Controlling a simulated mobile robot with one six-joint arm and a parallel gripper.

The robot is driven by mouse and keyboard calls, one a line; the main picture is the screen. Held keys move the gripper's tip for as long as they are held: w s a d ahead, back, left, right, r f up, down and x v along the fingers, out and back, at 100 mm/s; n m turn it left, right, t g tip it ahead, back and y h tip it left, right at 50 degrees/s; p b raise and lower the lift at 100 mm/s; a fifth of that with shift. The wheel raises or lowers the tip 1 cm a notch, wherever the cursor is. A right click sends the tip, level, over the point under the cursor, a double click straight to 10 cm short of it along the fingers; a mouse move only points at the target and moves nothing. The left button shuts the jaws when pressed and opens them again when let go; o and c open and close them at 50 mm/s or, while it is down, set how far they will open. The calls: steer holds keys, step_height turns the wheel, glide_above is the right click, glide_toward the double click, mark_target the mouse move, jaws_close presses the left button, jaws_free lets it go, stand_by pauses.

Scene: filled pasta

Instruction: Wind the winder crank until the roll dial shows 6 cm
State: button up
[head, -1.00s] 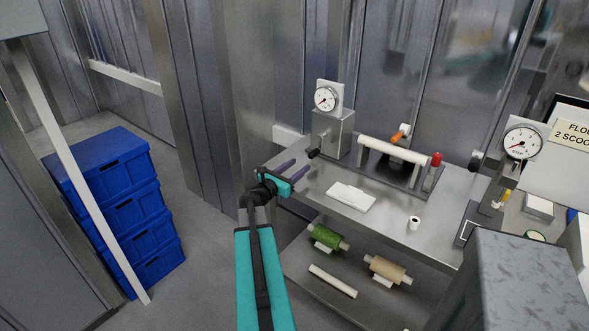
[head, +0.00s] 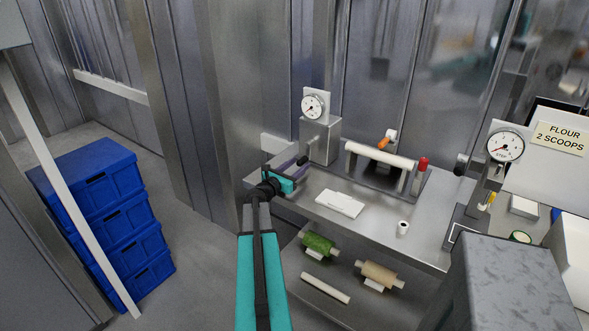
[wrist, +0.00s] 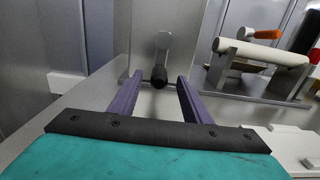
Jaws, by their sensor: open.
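The winder is a grey metal box (head: 319,138) on the steel bench. A round white dial (head: 313,106) stands on top; its needle points to the lower left, and its numbers are too small to read. My gripper (head: 290,167) is open. In the wrist view its purple fingers (wrist: 158,82) point at the knob, one to each side, with nothing held. Contact cannot be told.
A pale roller (head: 380,155) with an orange-handled tool behind it stands right of the winder. A white block (head: 340,204) and a small white cup (head: 403,228) lie on the bench. A second dial (head: 505,146) is farther right. Blue crates (head: 120,215) stand left on the floor.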

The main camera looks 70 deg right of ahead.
mark_target(299, 165)
steer(key=shift+x, duration=1.55)
steer(key=shift+s, duration=0.1)
steer(key=c, duration=1)
